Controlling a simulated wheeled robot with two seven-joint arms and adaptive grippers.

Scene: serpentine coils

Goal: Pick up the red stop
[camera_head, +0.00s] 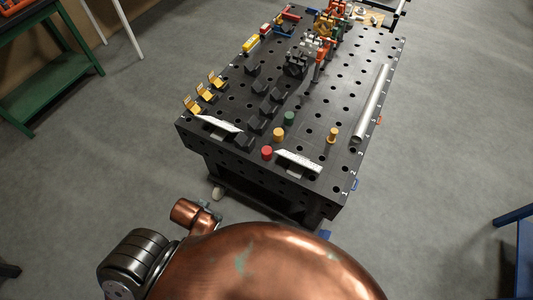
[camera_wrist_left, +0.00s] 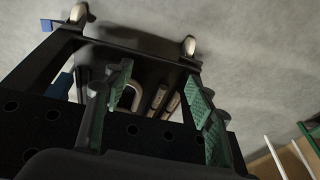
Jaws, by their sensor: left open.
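The red stop (camera_head: 267,152) is a small red cylinder standing near the front edge of the black perforated table (camera_head: 222,158) in the head view. It is just left of a whitish angled plate (camera_head: 299,162). My left gripper (camera_wrist_left: 158,82) shows only in the left wrist view, with its green-padded fingers apart and nothing between them. The table's holed edge and its underside lie beyond the fingers. The red stop cannot be made out in that view. My right gripper is not in view.
Several black blocks and yellow clamps (camera_head: 191,104) stand at left. A metal tube (camera_head: 371,103) lies along the right edge. Colourful fixtures (camera_head: 323,30) crowd the far end.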

